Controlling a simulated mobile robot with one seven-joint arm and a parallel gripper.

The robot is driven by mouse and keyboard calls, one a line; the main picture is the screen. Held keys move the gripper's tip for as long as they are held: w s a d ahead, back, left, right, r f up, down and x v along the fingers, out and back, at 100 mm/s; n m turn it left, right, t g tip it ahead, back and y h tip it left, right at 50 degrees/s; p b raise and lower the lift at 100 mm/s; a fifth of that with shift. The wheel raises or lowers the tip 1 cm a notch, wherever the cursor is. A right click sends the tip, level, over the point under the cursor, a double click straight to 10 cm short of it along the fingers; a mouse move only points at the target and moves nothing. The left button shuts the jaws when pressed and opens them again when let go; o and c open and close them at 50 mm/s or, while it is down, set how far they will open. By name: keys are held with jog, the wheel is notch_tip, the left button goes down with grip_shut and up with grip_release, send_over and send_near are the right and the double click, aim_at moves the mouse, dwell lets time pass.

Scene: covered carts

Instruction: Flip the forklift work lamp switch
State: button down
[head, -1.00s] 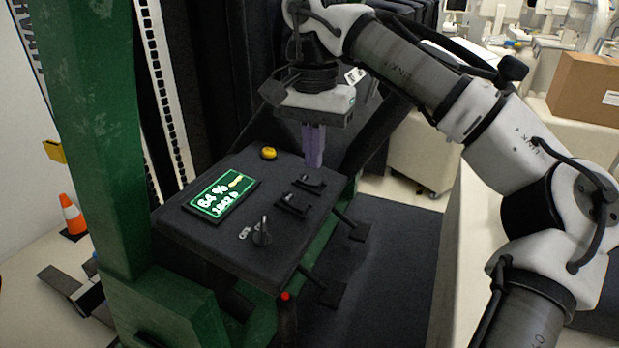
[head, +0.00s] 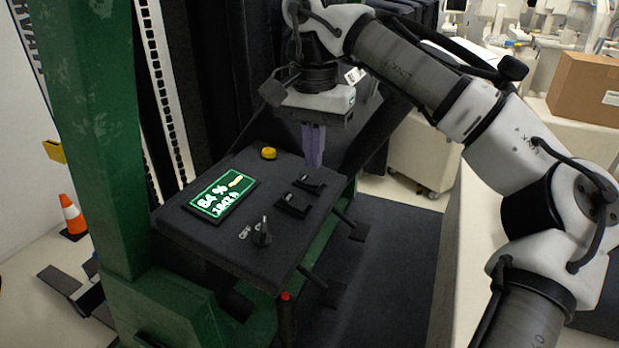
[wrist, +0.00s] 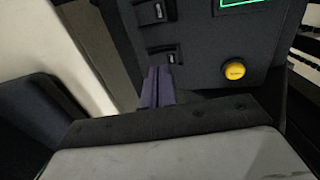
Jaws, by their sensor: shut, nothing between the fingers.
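Two black rocker switches, a far one (head: 311,183) and a near one (head: 292,205), sit on the right part of the dark forklift console (head: 215,235). Their labels cannot be read, so I cannot tell which is for the work lamp. My gripper (head: 314,166) points down above the console, its purple fingers shut and empty, just behind the far switch. In the wrist view the fingertips (wrist: 157,72) are close to the far switch (wrist: 163,55); whether they touch cannot be told. The near switch shows at the top (wrist: 155,12).
The console also bears a lit green display (head: 222,194), a yellow button (head: 268,153) and a dark rotary knob (head: 262,234). A green post (head: 95,130) rises at the left. A red-tipped lever (head: 286,297) stands at the front edge. Dark floor lies right of the console.

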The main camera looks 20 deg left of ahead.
aim_at(313, 181)
jog(key=shift+f+b, duration=0.75)
jog(key=shift+f, duration=0.8)
dwell(0.6)
jog(key=shift+r, duration=0.1)
notch_tip(313, 181, up, 7)
jog(key=p, duration=0.6)
dwell(0.6)
